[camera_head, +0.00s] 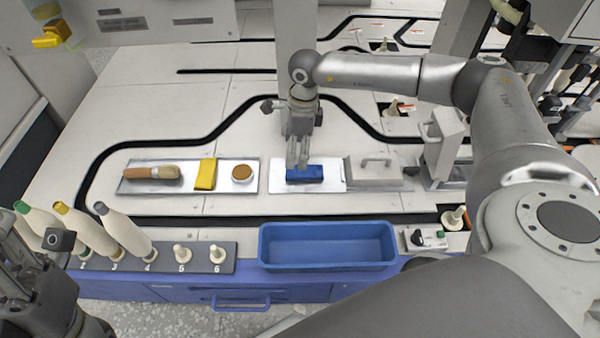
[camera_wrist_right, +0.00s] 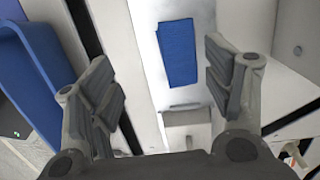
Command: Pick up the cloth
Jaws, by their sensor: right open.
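A folded blue cloth (camera_head: 305,174) lies flat on a light plate (camera_head: 333,186) in the middle of the worktop. In the right wrist view the cloth (camera_wrist_right: 178,52) shows between and beyond the two fingers. My right gripper (camera_head: 298,163) points down over the cloth and hides part of its far side. Its fingers are spread and empty, as the right wrist view (camera_wrist_right: 158,72) shows; I cannot tell whether they touch the cloth. My left gripper (camera_head: 38,272) is at the lower left, away from the cloth, and its finger opening is unclear.
Left of the cloth, a tray (camera_head: 190,188) holds a wooden-handled brush (camera_head: 152,172), a yellow block (camera_head: 205,174) and a round brown-topped piece (camera_head: 242,173). A metal handled box (camera_head: 375,172) stands close right. A blue bin (camera_head: 328,262) and bobbin rack (camera_head: 200,268) are in front.

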